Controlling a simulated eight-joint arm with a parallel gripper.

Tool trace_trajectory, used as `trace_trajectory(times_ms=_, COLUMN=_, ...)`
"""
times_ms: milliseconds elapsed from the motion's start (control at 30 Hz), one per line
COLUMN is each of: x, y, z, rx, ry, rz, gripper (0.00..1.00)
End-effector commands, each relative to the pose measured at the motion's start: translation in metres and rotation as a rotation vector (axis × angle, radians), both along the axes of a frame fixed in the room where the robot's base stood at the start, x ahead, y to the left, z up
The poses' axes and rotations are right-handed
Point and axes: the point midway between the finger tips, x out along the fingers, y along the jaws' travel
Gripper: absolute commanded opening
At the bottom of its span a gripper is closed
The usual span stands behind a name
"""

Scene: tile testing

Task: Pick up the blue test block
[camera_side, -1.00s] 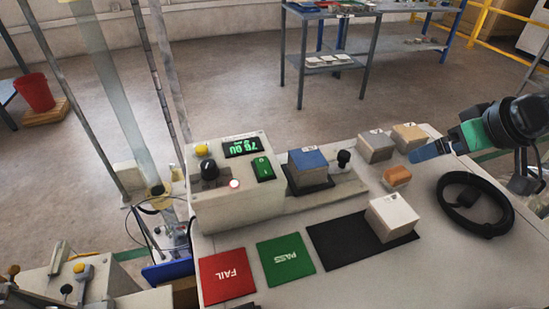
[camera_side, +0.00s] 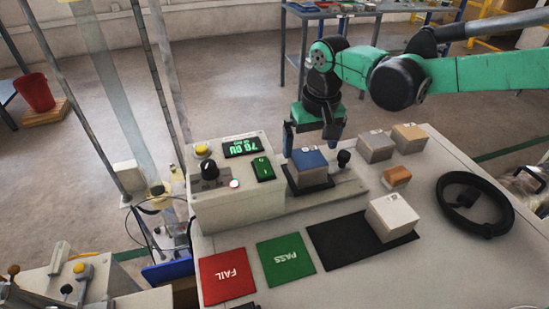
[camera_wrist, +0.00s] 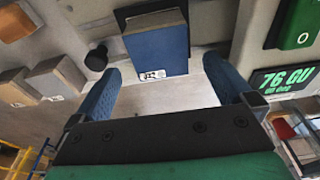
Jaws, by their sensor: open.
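The blue test block (camera_side: 308,158) sits on a dark pad (camera_side: 313,181) on the tester's grey bed, right of the control box. It also shows in the wrist view (camera_wrist: 158,48), beyond the fingertips and between their lines, with a small label on its near edge. My gripper (camera_side: 310,143) is open, with its blue fingers pointing down, just behind and above the block in the side view. In the wrist view my gripper's fingers (camera_wrist: 163,78) are spread wider than the block and nothing is between them. I cannot tell the exact height gap.
A black knob (camera_side: 344,157) stands close to the block's right. The control box (camera_side: 230,195) with green display is on its left. Grey (camera_side: 375,146), tan (camera_side: 409,136), orange (camera_side: 397,176) and white (camera_side: 392,217) blocks, a black cable coil (camera_side: 475,204) and FAIL and PASS mats lie around.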

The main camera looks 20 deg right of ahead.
Motion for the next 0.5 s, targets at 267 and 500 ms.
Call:
trace_trajectory(times_ms=267, x=0.006, y=-0.001, z=-0.038, rx=0.001, ry=-0.001, rz=-0.001, gripper=1.0)
trace_trajectory(times_ms=500, x=0.007, y=-0.001, z=-0.048, rx=0.002, ry=-0.002, rz=0.0, gripper=1.0)
